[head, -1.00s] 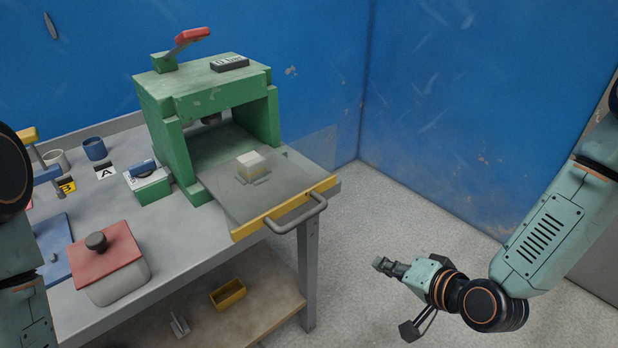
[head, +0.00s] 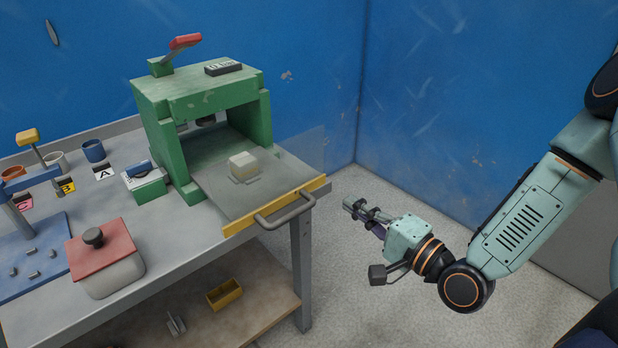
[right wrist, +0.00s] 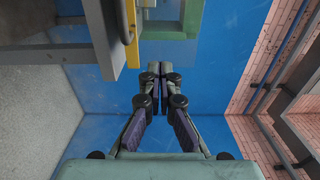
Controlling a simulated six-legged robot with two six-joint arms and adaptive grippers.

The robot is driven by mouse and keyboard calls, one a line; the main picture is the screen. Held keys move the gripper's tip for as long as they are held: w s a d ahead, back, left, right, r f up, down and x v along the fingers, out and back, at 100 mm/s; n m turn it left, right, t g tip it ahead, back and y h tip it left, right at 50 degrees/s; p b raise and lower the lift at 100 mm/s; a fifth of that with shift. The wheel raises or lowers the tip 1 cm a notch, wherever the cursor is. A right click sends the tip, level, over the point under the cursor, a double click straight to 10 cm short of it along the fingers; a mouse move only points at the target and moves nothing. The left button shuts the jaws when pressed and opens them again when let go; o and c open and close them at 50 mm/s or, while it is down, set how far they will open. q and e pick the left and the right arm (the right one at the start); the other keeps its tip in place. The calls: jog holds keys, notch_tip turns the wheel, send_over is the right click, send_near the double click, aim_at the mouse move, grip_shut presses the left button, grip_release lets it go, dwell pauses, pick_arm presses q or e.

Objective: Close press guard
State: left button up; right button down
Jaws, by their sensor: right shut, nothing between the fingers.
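The green press (head: 205,105) stands on the workbench with its front open. Its guard is a clear panel (head: 235,205) reaching out from the press towards the bench's front edge, with a yellow bar (head: 290,200) and a grey curved handle (head: 288,212) at its outer end. A pale block (head: 243,166) shows in the area of the panel. My right gripper (head: 350,207) is shut and empty, in the air to the right of the handle and apart from it. In the right wrist view, its closed fingers (right wrist: 152,77) show below the yellow bar (right wrist: 124,22). My left gripper is out of view.
A red-lidded pot (head: 105,265) stands at the bench's front. A small green box (head: 145,187), cups and a blue plate (head: 30,255) lie to the left. A yellow tray (head: 224,293) is on the lower shelf. Open floor lies right of the bench.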

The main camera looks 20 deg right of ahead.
aim_at(299, 169)
jog(key=b+x, duration=0.1)
jog(key=x, duration=0.4)
jog(key=b+x, duration=0.1)
jog(key=x, duration=0.5)
jog(key=shift+w+a+b, duration=0.2)
jog(key=shift+a+b, duration=0.1)
jog(key=shift+b, duration=0.05)
jog(key=shift+w+a, duration=0.1)
jog(key=shift+w, duration=0.55)
jog(key=shift+w+a, duration=0.2)
jog(key=shift+d, duration=0.1)
